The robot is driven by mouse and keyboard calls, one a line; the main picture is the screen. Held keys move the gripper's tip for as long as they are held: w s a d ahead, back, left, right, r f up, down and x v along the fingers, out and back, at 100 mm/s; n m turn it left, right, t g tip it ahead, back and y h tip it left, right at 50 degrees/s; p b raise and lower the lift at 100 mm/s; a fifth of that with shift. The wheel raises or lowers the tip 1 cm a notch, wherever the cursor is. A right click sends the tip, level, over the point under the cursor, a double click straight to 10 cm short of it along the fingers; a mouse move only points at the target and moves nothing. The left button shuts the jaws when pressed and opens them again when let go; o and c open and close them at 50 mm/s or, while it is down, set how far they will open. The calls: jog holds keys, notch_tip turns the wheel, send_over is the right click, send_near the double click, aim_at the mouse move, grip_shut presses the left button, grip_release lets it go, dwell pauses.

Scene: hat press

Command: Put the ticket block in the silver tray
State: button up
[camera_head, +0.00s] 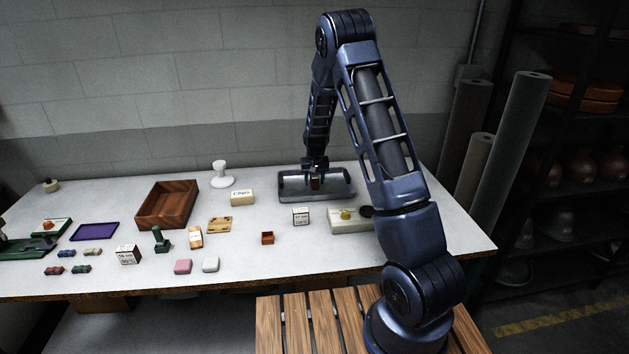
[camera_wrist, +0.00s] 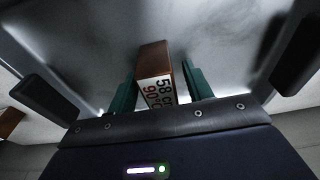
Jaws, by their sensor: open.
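The ticket block (camera_wrist: 153,62) is brown with a white face reading "58 cm 90°C" in the wrist view. It appears to be in the silver tray (camera_wrist: 228,38), whose grey metal floor surrounds it. In the head view the tray (camera_head: 341,188) is at the back right of the table, and the block (camera_head: 315,184) shows small under my gripper. My gripper (camera_wrist: 160,92) is open, with a green finger on each side of the block and narrow gaps between. The block's underside is hidden, so its contact with the floor cannot be seen.
A wooden tray (camera_head: 167,204) and several small items fill the left half.

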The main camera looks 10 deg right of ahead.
aim_at(315, 177)
jog(key=r, duration=0.3)
jog(key=s+r, duration=0.1)
jog(key=r, duration=0.6)
jog(key=shift+s+r, duration=0.25)
jog(key=shift+r, duration=0.15)
jog(key=s+d+r+t, duration=0.1)
jog(key=s+d+r, duration=0.3)
jog(key=s+r, duration=0.6)
jog(key=s+d+r, duration=0.4)
jog(key=s+r, duration=0.5)
jog(key=r, duration=0.1)
jog(key=s+d+r+t, duration=0.1)
jog(key=s+d, duration=0.1)
jog(key=s, duration=1)
jog(key=s+d+r, duration=0.2)
jog(key=s, duration=1)
jog(key=shift+s+d+r+t, duration=0.2)
jog(key=shift+d+t, duration=0.05)
jog(key=shift+t, duration=0.15)
